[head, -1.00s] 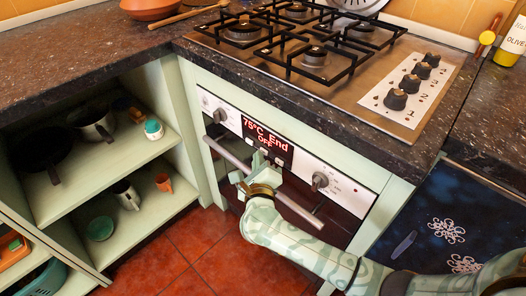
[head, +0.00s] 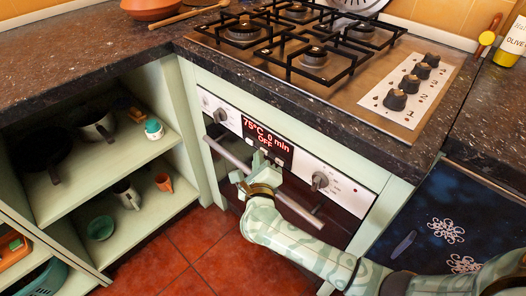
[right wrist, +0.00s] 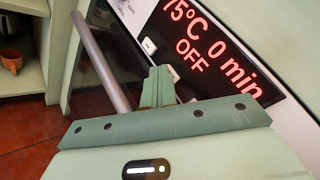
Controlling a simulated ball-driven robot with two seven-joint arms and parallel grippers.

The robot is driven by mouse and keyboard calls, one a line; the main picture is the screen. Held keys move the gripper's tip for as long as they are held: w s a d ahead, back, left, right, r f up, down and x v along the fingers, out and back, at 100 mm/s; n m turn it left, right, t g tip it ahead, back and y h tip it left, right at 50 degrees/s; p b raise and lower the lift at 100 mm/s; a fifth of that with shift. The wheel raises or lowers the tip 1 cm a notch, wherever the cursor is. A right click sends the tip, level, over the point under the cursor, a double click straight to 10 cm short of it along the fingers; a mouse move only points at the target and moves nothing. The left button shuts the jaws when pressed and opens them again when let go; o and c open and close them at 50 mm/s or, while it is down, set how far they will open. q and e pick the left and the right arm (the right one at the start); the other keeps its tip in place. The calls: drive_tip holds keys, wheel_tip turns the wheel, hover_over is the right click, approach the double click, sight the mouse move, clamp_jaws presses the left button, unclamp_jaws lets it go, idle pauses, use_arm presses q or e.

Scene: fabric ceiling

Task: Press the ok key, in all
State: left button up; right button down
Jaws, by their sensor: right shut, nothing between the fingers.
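The oven's display (head: 267,134) reads "75°C 0 min" with "OFF" below, in red; it also shows large in the right wrist view (right wrist: 205,45). Small pale keys sit just under it. My left gripper is not in view.
The oven's bar handle (head: 230,155) runs below the panel, close to my right gripper. The worktop (head: 130,58) and hob (head: 350,85) lie above. Open shelves (head: 130,165) with pots and cups stand left.

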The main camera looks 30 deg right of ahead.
drive_tip(key=shift+s+a, duration=0.2)
drive_tip(key=shift+a, duration=0.35)
drive_tip(key=shift+s+a, duration=0.3)
drive_tip(key=shift+a, duration=0.5)
drive_tip(key=shift+s+a, duration=0.25)
drive_tip(key=shift+a, duration=0.55)
drive_tip(key=shift+s+a, duration=0.3)
drive_tip(key=shift+a, duration=0.5)
